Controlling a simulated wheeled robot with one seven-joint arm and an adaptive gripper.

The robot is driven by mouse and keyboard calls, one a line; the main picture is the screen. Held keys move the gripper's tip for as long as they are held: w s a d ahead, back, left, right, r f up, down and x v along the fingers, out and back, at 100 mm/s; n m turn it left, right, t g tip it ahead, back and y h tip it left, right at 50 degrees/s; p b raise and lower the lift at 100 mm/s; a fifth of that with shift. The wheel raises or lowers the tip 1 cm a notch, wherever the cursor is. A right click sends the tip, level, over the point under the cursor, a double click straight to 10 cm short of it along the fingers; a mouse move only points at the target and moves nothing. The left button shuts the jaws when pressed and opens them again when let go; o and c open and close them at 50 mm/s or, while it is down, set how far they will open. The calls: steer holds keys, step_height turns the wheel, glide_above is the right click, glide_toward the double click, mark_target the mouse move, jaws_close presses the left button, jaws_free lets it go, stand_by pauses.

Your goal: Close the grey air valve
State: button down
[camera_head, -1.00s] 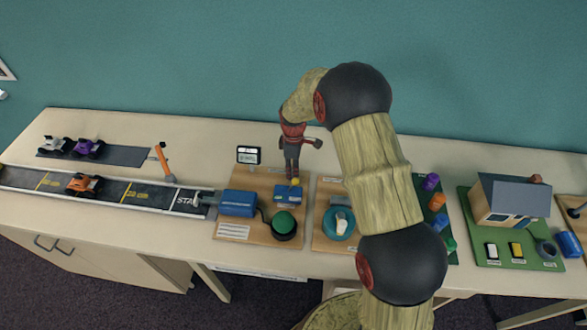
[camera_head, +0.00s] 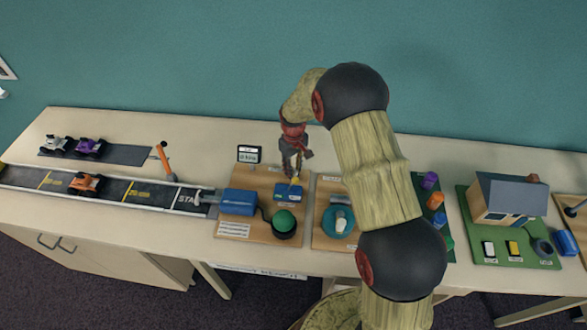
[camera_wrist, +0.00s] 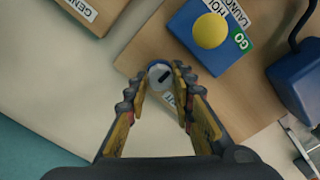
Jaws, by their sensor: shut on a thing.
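The grey air valve (camera_wrist: 160,73) is a small round knob with a dark bar on its top, seen in the wrist view near the edge of a wooden board. The bar lies slanted. My gripper (camera_wrist: 161,82) has one fingertip on each side of the knob and is shut on it. A white label beside the knob is partly hidden by the right finger. In the head view my gripper (camera_head: 290,168) points down at the back of the launcher board, and the knob is hidden there.
A blue box (camera_head: 287,195) with a yellow knob (camera_wrist: 210,30) marked GO is close by. A green button (camera_head: 284,220), a blue launcher block (camera_head: 238,202) and a small display (camera_head: 248,154) stand around. Another board (camera_head: 322,230) is right. Bare table lies behind.

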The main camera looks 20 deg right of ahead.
stand_by(0.3)
steer(key=c, duration=1.5)
jaws_free()
step_height(320, 180, up, 12)
